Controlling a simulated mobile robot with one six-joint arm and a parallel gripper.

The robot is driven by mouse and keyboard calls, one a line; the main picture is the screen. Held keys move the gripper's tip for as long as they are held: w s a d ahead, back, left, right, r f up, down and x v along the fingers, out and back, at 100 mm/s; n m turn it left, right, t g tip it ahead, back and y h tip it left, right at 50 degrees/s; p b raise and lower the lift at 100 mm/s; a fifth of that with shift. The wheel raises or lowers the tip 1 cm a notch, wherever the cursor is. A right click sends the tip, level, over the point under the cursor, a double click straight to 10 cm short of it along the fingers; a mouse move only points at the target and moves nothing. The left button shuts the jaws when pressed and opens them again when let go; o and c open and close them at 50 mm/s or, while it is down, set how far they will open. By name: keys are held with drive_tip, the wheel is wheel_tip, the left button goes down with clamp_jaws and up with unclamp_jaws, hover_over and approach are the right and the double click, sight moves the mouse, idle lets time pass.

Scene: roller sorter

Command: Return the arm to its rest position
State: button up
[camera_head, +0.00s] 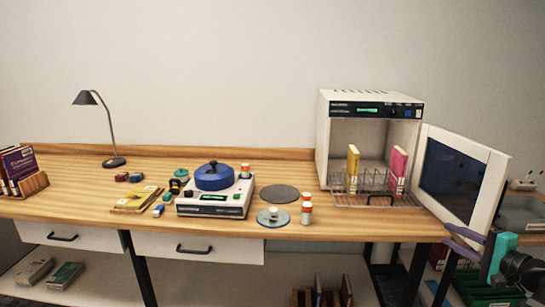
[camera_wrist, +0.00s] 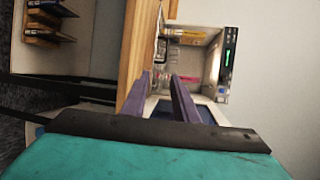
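My gripper (camera_head: 464,238) is at the lower right in the head view, in front of the open door of the white machine. In the wrist view its two purple fingers (camera_wrist: 166,98) stand apart with nothing between them. The teal part of my wrist fills the bottom of that view. The gripper's fingers overlap the lower part of the door (camera_head: 462,180) in the head view; I cannot tell whether they touch it.
The white machine (camera_head: 322,140) stands open on the wooden bench (camera_head: 345,226), with a wire rack (camera_head: 350,198) holding yellow and pink items. A blue-lidded device (camera_head: 214,178), bottles (camera_head: 307,212) and a lamp (camera_head: 110,130) stand further left. A green crate (camera_head: 470,290) is below my gripper.

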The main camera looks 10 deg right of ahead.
drive_tip(key=w+a+f+n+g+y+p, duration=0.1)
drive_tip(key=w+a+f+y, duration=0.1)
drive_tip(key=w+a+f, duration=0.4)
drive_tip(key=w+a+f+n+g+y, duration=0.1)
drive_tip(key=w+a+f+y, duration=0.15)
drive_tip(key=a, duration=0.55)
drive_tip(key=w+a+f+n+g+y+p, duration=0.1)
drive_tip(key=w+a+f+y, duration=0.1)
drive_tip(key=w+a+f, duration=0.4)
drive_tip(key=s+a+f+n+g+y+p, duration=0.1)
drive_tip(key=a+f+g, duration=0.3)
drive_tip(key=a+f, duration=0.6)
drive_tip(key=s+a+f+n+g+y, duration=0.1)
drive_tip(key=a+f+n+g, duration=0.15)
drive_tip(key=a+f, duration=0.75)
drive_tip(key=s+a+f+n+g+h+p, duration=0.2)
drive_tip(key=s+a+f+n+g, duration=0.45)
drive_tip(key=s+a+f, duration=1)
drive_tip(key=s+d+f+n+g+h, duration=0.2)
drive_tip(key=s+f+g+h, duration=0.3)
drive_tip(key=s, duration=0.6)
drive_tip(key=s+d+f+n+h, duration=0.2)
drive_tip(key=d+f+n, duration=0.1)
drive_tip(key=d, duration=0.4)
drive_tip(key=shift+s+d+h, duration=0.15)
drive_tip(key=shift+h, duration=0.2)
